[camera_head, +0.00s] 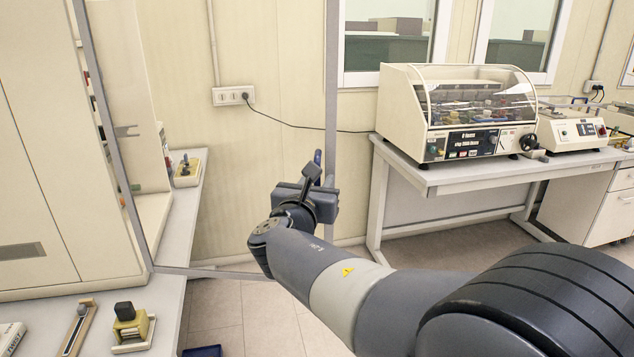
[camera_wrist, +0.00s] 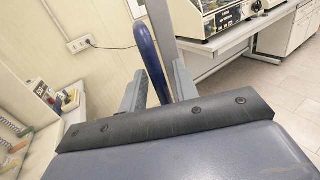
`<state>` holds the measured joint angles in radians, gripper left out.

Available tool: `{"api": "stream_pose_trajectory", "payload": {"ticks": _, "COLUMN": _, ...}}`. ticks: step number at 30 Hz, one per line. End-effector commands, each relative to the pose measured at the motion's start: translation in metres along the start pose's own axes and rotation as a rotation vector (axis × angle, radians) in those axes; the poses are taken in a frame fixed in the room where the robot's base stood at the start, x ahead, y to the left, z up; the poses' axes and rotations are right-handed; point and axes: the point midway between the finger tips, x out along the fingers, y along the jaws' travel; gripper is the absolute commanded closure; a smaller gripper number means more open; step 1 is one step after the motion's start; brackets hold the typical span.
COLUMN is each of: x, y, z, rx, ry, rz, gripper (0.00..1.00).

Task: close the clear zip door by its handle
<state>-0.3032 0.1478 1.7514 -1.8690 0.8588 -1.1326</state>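The clear door (camera_head: 331,90) is a see-through pane in a thin grey frame and stands open, reaching out from the pale cabinet at the left. Its blue upright handle (camera_head: 318,157) sits on the frame's right post. In the wrist view the handle (camera_wrist: 148,52) is a curved blue bar passing between my two fingers, with the grey door post (camera_wrist: 163,22) behind it. My gripper (camera_head: 318,188) is at the handle. Its fingers (camera_wrist: 160,85) are apart on either side of the bar, with gaps visible. The handle's lower end is hidden by my gripper.
The pale cabinet (camera_head: 60,150) stands on a grey bench at the left, with small stamp-like fixtures (camera_head: 131,325) on it. A testing machine (camera_head: 460,110) is on a table (camera_head: 450,180) at the right. Open tiled floor (camera_head: 245,310) lies below the door.

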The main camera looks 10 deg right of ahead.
Motion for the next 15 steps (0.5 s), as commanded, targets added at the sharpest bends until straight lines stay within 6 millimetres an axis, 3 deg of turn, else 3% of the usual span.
{"api": "stream_pose_trajectory", "payload": {"ticks": 3, "x": -0.0002, "y": 0.0001, "z": 0.0, "rx": 0.0, "ry": 0.0, "rz": 0.0, "gripper": 0.72}}
{"api": "stream_pose_trajectory", "payload": {"ticks": 13, "x": -0.0004, "y": 0.0001, "z": 0.0001, "rx": 0.0, "ry": 0.0, "rz": 0.0, "gripper": 0.99}}
{"api": "stream_pose_trajectory", "payload": {"ticks": 15, "x": -0.0004, "y": 0.0001, "z": 0.0001, "rx": 0.0, "ry": 0.0, "rz": 0.0, "gripper": 1.0}}
